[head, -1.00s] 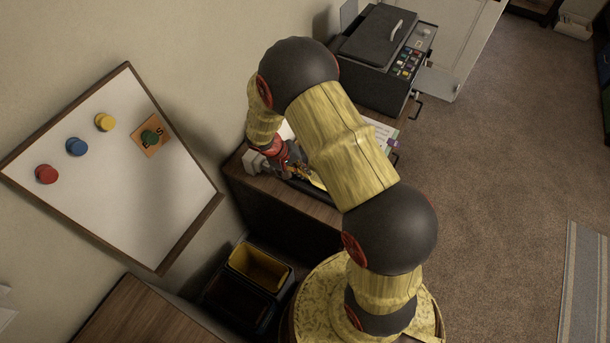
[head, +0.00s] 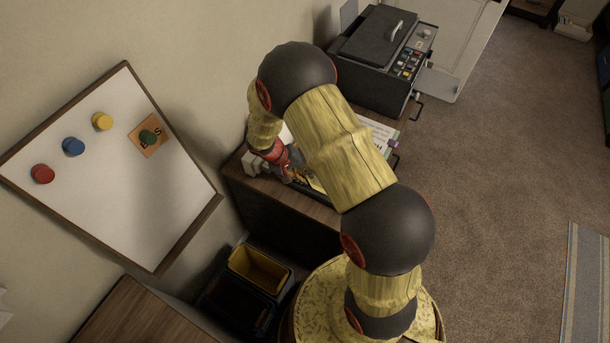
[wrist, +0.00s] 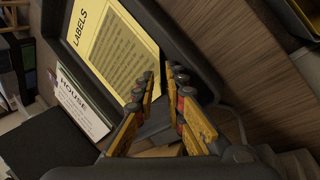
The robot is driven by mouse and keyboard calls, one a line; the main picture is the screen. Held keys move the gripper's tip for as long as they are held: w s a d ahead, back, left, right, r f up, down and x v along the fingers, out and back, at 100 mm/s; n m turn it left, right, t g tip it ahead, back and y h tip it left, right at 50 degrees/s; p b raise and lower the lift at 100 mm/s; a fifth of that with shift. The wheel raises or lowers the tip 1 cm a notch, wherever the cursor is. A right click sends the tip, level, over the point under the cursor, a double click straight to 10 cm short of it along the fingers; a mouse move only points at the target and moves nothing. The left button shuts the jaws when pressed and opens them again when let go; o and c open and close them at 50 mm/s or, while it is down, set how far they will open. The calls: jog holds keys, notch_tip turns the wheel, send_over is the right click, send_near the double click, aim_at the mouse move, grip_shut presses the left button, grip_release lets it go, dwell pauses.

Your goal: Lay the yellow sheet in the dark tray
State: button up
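The yellow sheet (wrist: 115,55), headed LABELS, lies face up in the dark tray (wrist: 196,60) in the wrist view. It appears flat, inside the raised rim. My gripper (wrist: 164,82) is open, its fingers apart with nothing between them. Its left fingertips overlap the sheet's lower right edge in the picture; I cannot tell whether they touch it. In the head view my arm hides most of the tray, and only a small yellow patch of the sheet (head: 314,183) shows below my gripper.
A white and green sheet headed HOUSE (wrist: 82,106) lies beside the tray. A dark machine with buttons (head: 380,60) stands at the cabinet's far end. A whiteboard (head: 110,165) hangs on the wall at left. A bin with a yellow inside (head: 258,270) stands below the cabinet.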

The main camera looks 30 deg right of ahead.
jog(key=a+r+t+y+p, duration=0.1)
jog(key=a+r+p, duration=0.35)
jog(key=r, duration=1.65)
jog(key=s+a+r+n+t+y, duration=0.1)
jog(key=s+a+r+t+y, duration=0.1)
jog(key=s+r, duration=0.8)
jog(key=s+a+r+n+t+y+b, duration=0.1)
jog(key=s+a+r+t, duration=0.3)
jog(key=s+r, duration=0.6)
notch_tip(320, 180, up, 2)
jog(key=shift+a+r+n+y, duration=0.1)
jog(key=shift+a+n+y, duration=0.45)
jog(key=shift+y, duration=0.15)
